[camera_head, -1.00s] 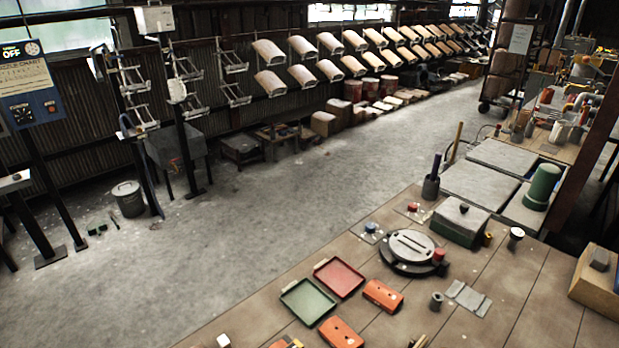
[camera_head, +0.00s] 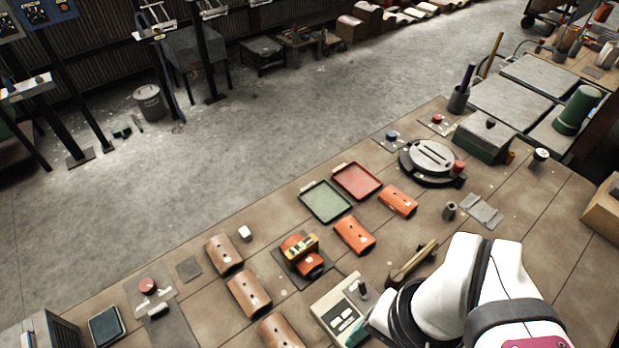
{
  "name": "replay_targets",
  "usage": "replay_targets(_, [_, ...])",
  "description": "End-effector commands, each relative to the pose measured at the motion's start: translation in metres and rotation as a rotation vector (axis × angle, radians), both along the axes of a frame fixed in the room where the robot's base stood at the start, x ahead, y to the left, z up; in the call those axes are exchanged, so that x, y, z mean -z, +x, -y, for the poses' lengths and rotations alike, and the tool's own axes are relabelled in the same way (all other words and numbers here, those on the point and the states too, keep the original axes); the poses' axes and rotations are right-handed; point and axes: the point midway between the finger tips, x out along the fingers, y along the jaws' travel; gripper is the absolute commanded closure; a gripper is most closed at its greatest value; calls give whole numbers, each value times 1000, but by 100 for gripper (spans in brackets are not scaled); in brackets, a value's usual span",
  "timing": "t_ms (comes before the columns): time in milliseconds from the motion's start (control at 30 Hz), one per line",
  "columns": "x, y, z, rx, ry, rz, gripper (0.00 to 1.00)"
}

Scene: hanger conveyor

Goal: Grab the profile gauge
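A small yellow-and-dark block (camera_head: 301,246), which looks like the profile gauge, sits on top of an orange curved piece (camera_head: 309,267) on a dark square plate in the middle of the bench. I cannot tell for certain that it is the gauge. Nothing is seen touching it besides the orange piece. My white arm shows at the lower right, right of and nearer than the block.
Brown curved pieces (camera_head: 248,293) lie left of the block and orange pieces (camera_head: 354,236) to its right. Green (camera_head: 326,202) and red (camera_head: 357,181) trays lie behind. A beige box with a display (camera_head: 340,309) stands in front. A wooden-handled tool (camera_head: 413,262) lies near my arm.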

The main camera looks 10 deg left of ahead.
Motion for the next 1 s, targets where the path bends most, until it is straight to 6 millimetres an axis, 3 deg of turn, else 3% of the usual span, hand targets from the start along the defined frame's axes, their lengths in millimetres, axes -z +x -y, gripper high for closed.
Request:
replay_targets(367, [0, 2, 1, -56, -20, -20, 35])
replay_targets(467, [4, 18, 5, -363, -137, -114, 35])
replay_targets(567, [16, 61, -1, -893, -346, -259, 35])
replay_targets(667, [40, 111, -37, -1440, -586, -410, 35])
replay_targets(767, [74, 146, -98, -1920, -846, -551, 35])
replay_targets(900, [120, 157, -178, -2355, -1163, -703, 35])
replay_targets(1000, [138, 154, -207, -2490, -1293, -760, 35])
